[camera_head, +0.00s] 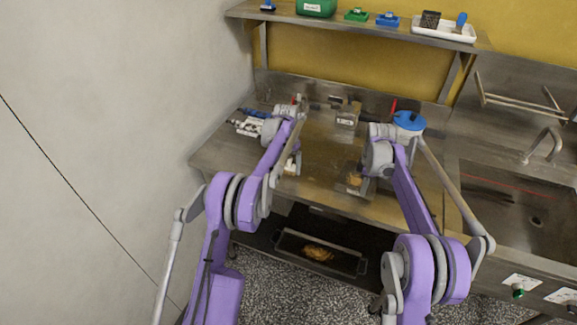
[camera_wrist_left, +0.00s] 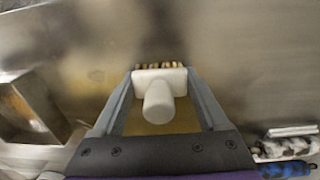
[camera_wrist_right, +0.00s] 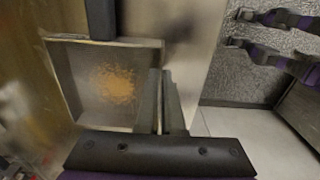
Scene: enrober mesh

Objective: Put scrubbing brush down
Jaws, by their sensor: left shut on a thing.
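The scrubbing brush (camera_wrist_left: 158,95) has a white handle and block with tan bristles at its far edge. My left gripper (camera_wrist_left: 158,80) is shut on it over the steel counter (camera_wrist_left: 250,50). I cannot tell whether the bristles touch the counter. In the head view the brush (camera_head: 291,165) is partly hidden by my left arm. My right gripper (camera_wrist_right: 161,80) has its fingers close together at the right wall of a metal pan (camera_wrist_right: 65,75) with brown crumbs in it. The wall appears to be between the fingers. The pan also shows in the head view (camera_head: 353,188) near the counter's front edge.
A blue round object (camera_head: 409,120) stands behind my right arm. Bottles (camera_head: 247,126) lie at the counter's left end. A sink (camera_head: 510,205) is at right. A tray (camera_head: 345,264) with brown bits sits below the counter. The middle of the counter is mostly bare.

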